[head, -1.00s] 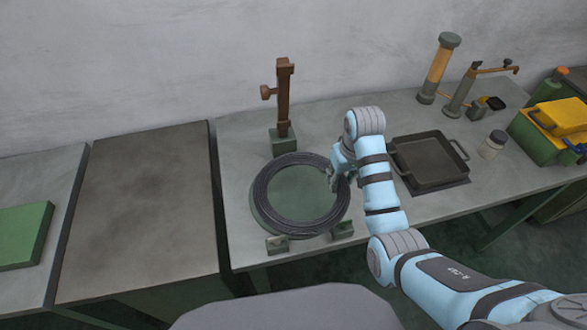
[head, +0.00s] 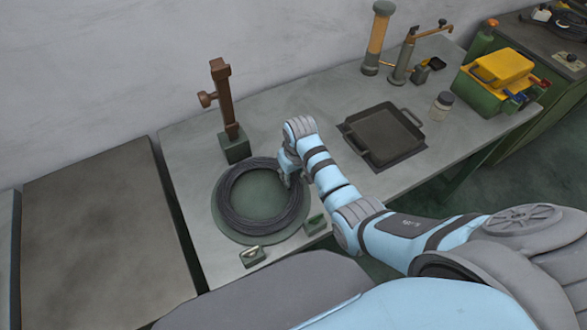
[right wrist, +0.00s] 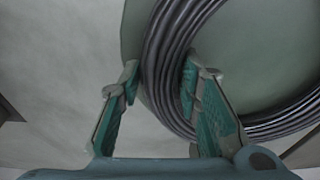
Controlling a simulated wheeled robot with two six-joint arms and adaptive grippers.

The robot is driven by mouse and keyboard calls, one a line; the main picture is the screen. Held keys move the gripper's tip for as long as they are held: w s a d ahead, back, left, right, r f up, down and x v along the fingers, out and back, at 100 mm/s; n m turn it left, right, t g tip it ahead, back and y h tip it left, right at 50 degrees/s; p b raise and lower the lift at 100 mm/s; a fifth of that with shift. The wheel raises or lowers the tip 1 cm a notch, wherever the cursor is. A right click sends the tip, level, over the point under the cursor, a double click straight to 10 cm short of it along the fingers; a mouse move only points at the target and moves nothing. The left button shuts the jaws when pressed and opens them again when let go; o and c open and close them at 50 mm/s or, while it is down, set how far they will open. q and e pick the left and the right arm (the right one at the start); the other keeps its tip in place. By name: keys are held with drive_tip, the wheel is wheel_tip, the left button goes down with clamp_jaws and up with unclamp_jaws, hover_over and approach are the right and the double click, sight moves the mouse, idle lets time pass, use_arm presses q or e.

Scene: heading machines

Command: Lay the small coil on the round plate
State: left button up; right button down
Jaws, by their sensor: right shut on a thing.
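The small coil (head: 226,198), a dark grey ring of many wire turns, is over the round green plate (head: 262,192), which shows through its middle and as a rim around it. My right gripper (head: 289,178) is at the coil's right side and shut on its band. In the right wrist view the coil (right wrist: 164,62) passes between the two fingers (right wrist: 163,82), one outside the ring and one inside. The plate (right wrist: 240,60) lies beneath. I cannot tell whether the coil rests fully on the plate. My left gripper is not in view.
A brown post on a green block (head: 236,147) stands behind the plate. Two small green blocks (head: 252,256) (head: 316,223) sit at its front. A dark square tray (head: 382,135), a jar (head: 442,105) and a yellow-and-green box (head: 495,85) are to the right.

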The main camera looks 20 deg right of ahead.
drive_tip(key=c, duration=1.3)
unclamp_jaws()
drive_tip(key=shift+w+f, duration=0.1)
drive_tip(key=shift+w, duration=0.15)
drive_tip(key=shift+o, duration=0.6)
drive_tip(key=shift+s, duration=0.15)
drive_tip(key=shift+s+r, duration=0.3)
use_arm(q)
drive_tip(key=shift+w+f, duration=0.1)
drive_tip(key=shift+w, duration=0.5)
use_arm(e)
wheel_tip(320, 180, up, 12)
drive_tip(key=s, duration=0.1)
drive_tip(key=shift+s+f, duration=0.15)
drive_tip(key=shift+s, duration=0.1)
drive_tip(key=shift+d, duration=0.1)
